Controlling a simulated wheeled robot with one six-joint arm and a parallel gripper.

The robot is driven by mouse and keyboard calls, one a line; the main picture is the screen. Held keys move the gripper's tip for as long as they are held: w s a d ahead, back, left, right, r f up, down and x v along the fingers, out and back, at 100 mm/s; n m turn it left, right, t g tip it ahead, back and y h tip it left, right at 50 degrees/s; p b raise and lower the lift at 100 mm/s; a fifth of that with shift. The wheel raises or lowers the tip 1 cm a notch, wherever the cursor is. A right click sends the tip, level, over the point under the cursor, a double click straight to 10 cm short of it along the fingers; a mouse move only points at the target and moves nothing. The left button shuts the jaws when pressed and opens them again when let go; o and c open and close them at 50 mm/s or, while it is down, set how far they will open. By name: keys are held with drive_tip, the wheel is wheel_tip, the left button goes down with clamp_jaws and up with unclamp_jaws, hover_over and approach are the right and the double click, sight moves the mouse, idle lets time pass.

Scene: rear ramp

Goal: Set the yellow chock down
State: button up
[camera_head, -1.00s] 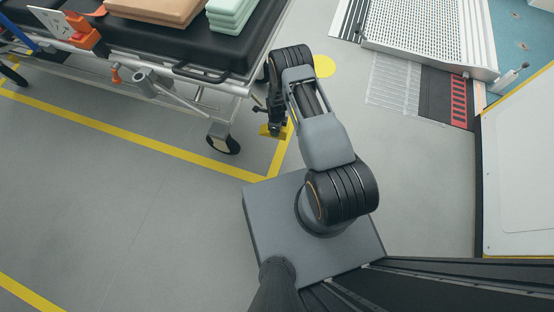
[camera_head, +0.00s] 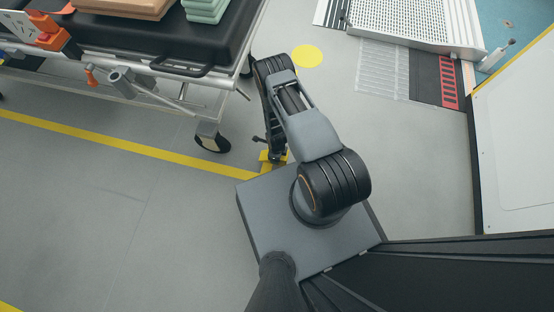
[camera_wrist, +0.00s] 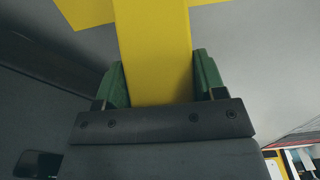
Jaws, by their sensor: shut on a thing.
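My gripper (camera_wrist: 160,85) is shut on the yellow chock (camera_wrist: 153,40), which fills the space between the two green fingers in the wrist view and runs up out of the picture. In the head view a small part of the yellow chock (camera_head: 266,167) shows low beside the front edge of my base, below the end of my arm. The arm hides most of my gripper (camera_head: 276,157) there. I cannot tell whether the chock touches the floor.
A stretcher (camera_head: 160,55) with a black pad stands at upper left, its caster (camera_head: 212,142) close to the chock. Yellow floor lines (camera_head: 130,145) run beneath. A yellow disc (camera_head: 307,56) lies on open grey floor. A metal ramp (camera_head: 415,25) and white panel (camera_head: 515,150) are at right.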

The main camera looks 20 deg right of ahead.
drive_tip(key=shift+s+f, duration=0.25)
drive_tip(key=shift+f, duration=0.05)
drive_tip(key=shift+s+f+b, duration=0.15)
drive_tip(key=shift+f+b, duration=0.7)
drive_tip(key=shift+f, duration=0.85)
drive_tip(key=shift+f, duration=0.15)
drive_tip(key=o, duration=1.4)
wheel_tip(320, 180, up, 12)
drive_tip(key=p, duration=0.5)
drive_tip(key=shift+r, duration=0.2)
